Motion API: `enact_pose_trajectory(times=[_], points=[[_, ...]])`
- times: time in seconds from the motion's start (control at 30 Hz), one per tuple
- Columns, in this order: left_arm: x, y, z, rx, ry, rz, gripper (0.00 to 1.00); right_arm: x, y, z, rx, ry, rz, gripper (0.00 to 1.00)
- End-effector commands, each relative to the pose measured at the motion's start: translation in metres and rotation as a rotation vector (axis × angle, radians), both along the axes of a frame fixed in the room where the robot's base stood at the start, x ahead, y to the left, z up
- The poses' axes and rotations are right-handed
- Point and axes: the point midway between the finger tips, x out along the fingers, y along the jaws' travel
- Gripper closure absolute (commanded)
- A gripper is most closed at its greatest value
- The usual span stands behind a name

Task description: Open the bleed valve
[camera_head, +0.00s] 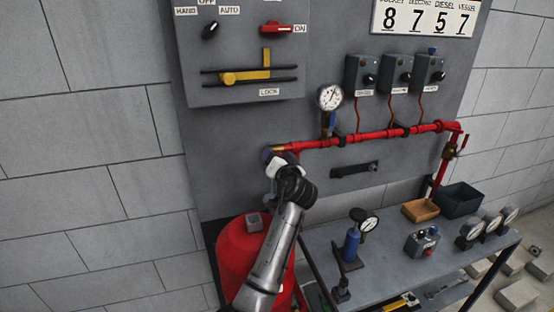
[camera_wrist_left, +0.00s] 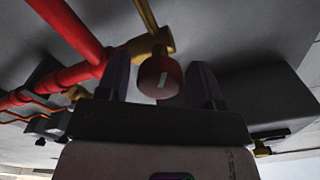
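A red round knob (camera_wrist_left: 160,76) with a white mark sits on a brass fitting (camera_wrist_left: 150,44) in the left wrist view; it appears to be the bleed valve. My left gripper (camera_wrist_left: 162,82) is open, with one finger on each side of the knob and a visible gap at the right finger. In the head view my left gripper (camera_head: 271,158) is at the left end of the red pipe (camera_head: 360,136), beside a short brass piece (camera_head: 278,149). The knob is hidden there by the gripper. My right gripper is not in view.
A gauge (camera_head: 330,97) stands above the pipe, and a black bracket (camera_head: 354,169) is on the panel below it. A red tank (camera_head: 240,254) is under my arm. A grey bench (camera_head: 390,272) with gauges, a blue cylinder and trays is at the right.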

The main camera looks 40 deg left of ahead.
Motion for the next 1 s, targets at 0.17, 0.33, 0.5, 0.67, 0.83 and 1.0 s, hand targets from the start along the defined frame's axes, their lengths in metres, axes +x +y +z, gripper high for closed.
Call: enact_pose_trajectory(times=[0.17,0.33,0.5,0.67,0.83,1.0], points=[[0.000,0.000,-0.001,0.000,0.001,0.001,0.33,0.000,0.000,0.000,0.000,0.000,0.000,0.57],[-0.001,-0.002,-0.001,-0.001,0.002,0.000,0.33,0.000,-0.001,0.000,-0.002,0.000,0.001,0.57],[-0.011,-0.017,0.000,0.000,0.001,-0.002,0.33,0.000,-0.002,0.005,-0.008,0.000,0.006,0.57],[-0.029,-0.042,0.000,-0.002,0.001,-0.003,0.33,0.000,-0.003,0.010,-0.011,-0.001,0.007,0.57],[-0.048,-0.070,0.000,-0.003,0.001,-0.003,0.33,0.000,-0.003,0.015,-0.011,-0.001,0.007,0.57],[-0.064,-0.092,0.000,-0.002,0.001,-0.002,0.33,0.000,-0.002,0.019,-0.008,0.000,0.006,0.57]])
